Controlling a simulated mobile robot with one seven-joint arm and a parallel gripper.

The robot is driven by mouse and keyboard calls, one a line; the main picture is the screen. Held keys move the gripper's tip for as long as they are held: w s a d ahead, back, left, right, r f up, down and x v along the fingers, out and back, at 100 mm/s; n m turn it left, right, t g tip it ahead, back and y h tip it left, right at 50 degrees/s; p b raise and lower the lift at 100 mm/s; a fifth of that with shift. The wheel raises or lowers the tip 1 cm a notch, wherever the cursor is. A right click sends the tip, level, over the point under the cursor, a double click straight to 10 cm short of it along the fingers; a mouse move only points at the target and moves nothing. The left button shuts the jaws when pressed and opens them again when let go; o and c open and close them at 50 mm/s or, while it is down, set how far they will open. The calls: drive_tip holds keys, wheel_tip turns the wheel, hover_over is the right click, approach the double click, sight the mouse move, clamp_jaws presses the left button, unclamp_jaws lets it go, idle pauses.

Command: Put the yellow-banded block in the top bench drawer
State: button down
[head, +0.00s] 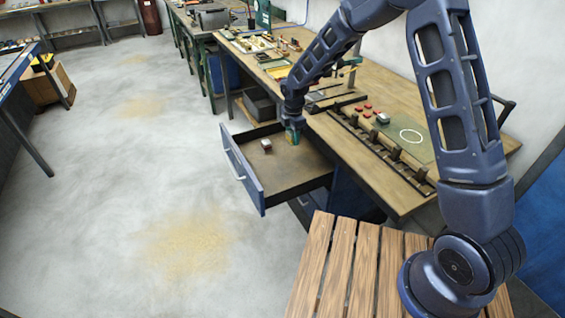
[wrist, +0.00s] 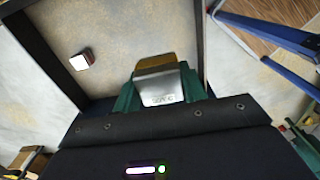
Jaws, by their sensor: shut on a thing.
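The yellow-banded block (wrist: 162,88) is silvery with a yellow-brown band and is held between the green fingers of my gripper (wrist: 158,84) in the wrist view. In the head view my gripper (head: 293,134) is over the back right part of the open top bench drawer (head: 288,174); the block is too small to make out there. The drawer floor (wrist: 115,35) shows beyond the block in the wrist view. I cannot tell whether the block touches it.
A small pale-topped, reddish block (head: 266,145) lies in the drawer towards the left, apart from my gripper; it also shows in the wrist view (wrist: 83,59). The workbench (head: 395,97) bears red pieces, a rack and a green mat. A slatted wooden surface (head: 340,265) stands in front.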

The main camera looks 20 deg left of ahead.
sight(289, 179)
drive_tip(key=shift+s+a+f, duration=0.45)
drive_tip(key=shift+f, duration=0.1)
wheel_tip(289, 179, down, 20)
drive_tip(key=shift+r, duration=0.25)
drive_tip(key=shift+f, duration=0.1)
drive_tip(key=c, duration=0.8)
unclamp_jaws()
